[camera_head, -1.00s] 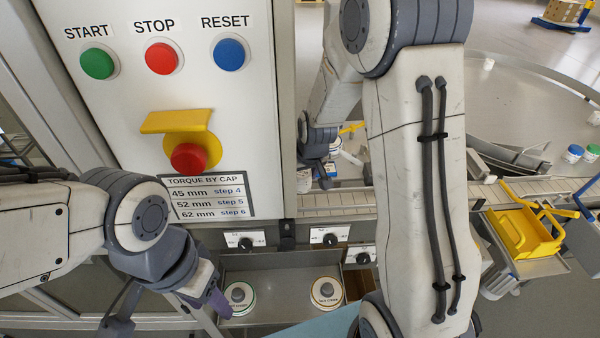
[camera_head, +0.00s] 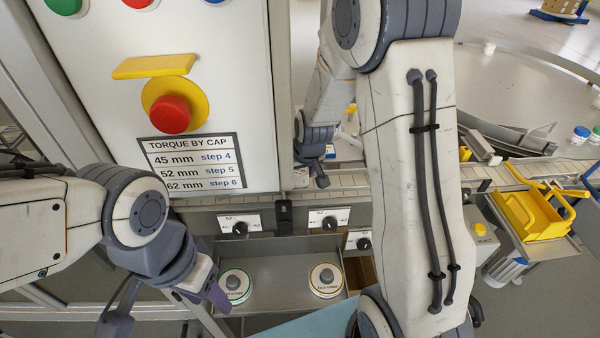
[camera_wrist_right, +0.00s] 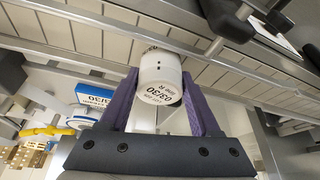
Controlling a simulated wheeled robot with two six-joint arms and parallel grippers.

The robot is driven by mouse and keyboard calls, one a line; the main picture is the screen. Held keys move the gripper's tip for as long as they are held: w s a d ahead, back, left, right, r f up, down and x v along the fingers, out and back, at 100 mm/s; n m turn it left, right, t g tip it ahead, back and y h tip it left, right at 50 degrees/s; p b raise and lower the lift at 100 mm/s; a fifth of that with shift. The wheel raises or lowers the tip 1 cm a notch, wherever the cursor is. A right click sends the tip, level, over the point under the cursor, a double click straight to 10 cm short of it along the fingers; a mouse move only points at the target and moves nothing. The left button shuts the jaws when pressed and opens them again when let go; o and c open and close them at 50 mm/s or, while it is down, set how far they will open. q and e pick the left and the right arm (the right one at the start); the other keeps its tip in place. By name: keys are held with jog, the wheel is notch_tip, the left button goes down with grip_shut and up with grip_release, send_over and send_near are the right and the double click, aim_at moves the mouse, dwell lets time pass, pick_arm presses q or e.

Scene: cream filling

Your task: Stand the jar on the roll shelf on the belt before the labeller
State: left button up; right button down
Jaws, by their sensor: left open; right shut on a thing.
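In the right wrist view, my right gripper (camera_wrist_right: 166,100) has its two purple fingers shut on a white jar (camera_wrist_right: 160,68). The jar's end with printed text "03/30" faces the camera. The slatted belt (camera_wrist_right: 75,35) runs behind the jar; I cannot tell whether they touch. My left gripper (camera_head: 168,302) is open and empty at the lower left. I cannot clearly identify the labeller or roll shelf.
A control cabinet (camera_head: 225,85) with a red emergency button (camera_head: 169,113) fills the upper left. Below it, a grey tray (camera_head: 282,298) holds two round white-lidded items. A yellow bin (camera_head: 530,218) stands at the right. A blue-capped jar (camera_head: 579,134) is farther back.

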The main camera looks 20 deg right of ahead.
jog(key=shift+f+b, duration=0.6)
jog(key=shift+c, duration=0.2)
grip_release()
jog(key=v, duration=1)
jog(key=shift+s+r, duration=0.2)
